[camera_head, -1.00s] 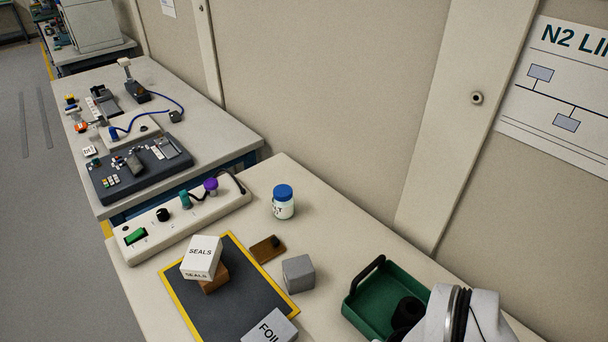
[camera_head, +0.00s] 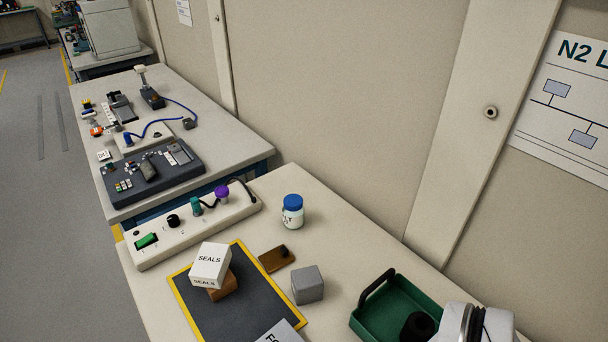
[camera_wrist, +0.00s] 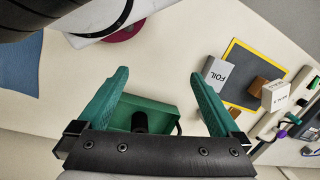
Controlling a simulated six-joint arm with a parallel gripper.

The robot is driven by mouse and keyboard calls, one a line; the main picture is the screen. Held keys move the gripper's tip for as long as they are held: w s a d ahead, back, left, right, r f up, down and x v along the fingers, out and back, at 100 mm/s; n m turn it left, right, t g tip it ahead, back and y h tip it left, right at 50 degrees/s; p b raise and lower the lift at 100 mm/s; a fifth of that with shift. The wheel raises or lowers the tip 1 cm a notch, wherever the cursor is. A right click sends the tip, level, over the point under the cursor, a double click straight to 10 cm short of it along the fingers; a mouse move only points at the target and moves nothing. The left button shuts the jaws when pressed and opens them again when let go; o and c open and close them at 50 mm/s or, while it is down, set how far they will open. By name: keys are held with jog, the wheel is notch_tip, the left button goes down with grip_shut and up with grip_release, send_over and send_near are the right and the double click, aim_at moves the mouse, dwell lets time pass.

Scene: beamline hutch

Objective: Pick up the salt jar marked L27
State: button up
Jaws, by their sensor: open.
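One jar with a blue lid and pale body (camera_head: 293,211) stands upright on the near bench, close to the wall side, right of the white control strip. Part of its label shows, ending in a "T"; I cannot read L27 on it. My gripper (camera_wrist: 163,95) shows in the wrist view with its two green fingers wide apart and nothing between the tips. It is above the green tray (camera_wrist: 168,104), well away from the jar. I cannot make out the jar in the wrist view.
On the near bench are a SEALS box (camera_head: 210,265) on a brown block, a yellow-edged dark mat (camera_head: 215,318), a grey cube (camera_head: 307,285), a brown piece (camera_head: 275,259) and a FOIL box (camera_wrist: 215,71). The control strip (camera_head: 188,226) lies left. Bare bench surrounds the jar.

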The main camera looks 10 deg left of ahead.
jog(key=w+a+m+t+y, duration=0.1)
jog(key=w+a+m+y, duration=0.25)
jog(key=w, duration=0.45)
jog(key=w+a+r+m+t+y, duration=0.1)
jog(key=w+a+m+y, duration=0.15)
jog(key=w+a, duration=0.4)
jog(key=w+a+m+t+y, duration=0.1)
jog(key=w+a+m+y, duration=0.15)
jog(key=w, duration=0.65)
jog(key=m+t+h, duration=0.1)
jog(key=m+t, duration=0.6)
jog(key=m, duration=0.6)
send_near(294, 205)
jog(key=x, duration=0.4)
jog(key=f+x, duration=0.1)
jog(key=x, duration=0.3)
jog(key=d+x, duration=0.1)
jog(key=x, duration=0.3)
jog(key=shift+w+a+f, duration=0.15)
jog(key=shift+w+f, duration=0.15)
jog(key=shift+w, duration=0.05)
grip_shut()
